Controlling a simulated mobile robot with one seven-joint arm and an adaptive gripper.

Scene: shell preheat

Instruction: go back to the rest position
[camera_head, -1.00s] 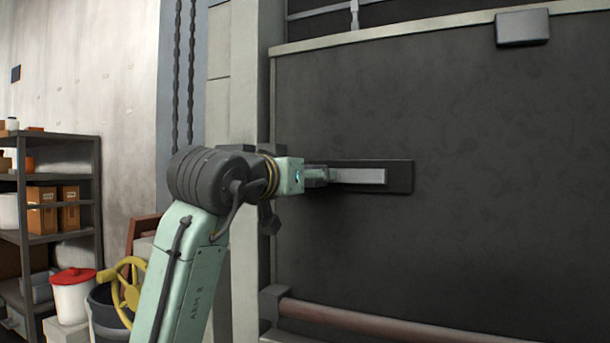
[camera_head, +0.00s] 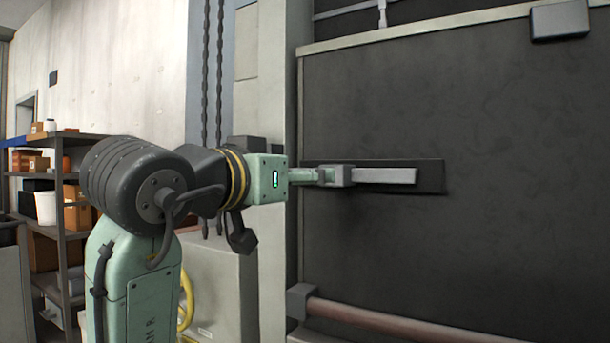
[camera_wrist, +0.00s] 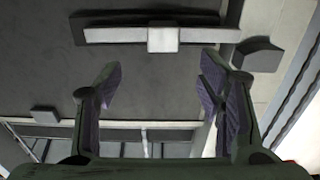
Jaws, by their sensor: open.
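My gripper (camera_wrist: 161,66) is open and empty in the wrist view, its two dark fingers spread wide. A pale door handle (camera_wrist: 163,39) with a square block and a long bar lies beyond the fingertips, not between them. In the head view the handle (camera_head: 385,176) stands out horizontally on a dark plate on the large dark door (camera_head: 480,110). My teal wrist is just left of the handle there. The fingers cannot be made out clearly in that view, and whether any part touches the handle cannot be told.
A pale door frame (camera_head: 278,290) stands left of the door. A reddish rail (camera_head: 390,322) runs low across it. A shelf (camera_head: 60,182) with boxes is at the far left. A grey cabinet (camera_head: 225,285) and part of a yellow wheel (camera_head: 186,300) show behind my arm.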

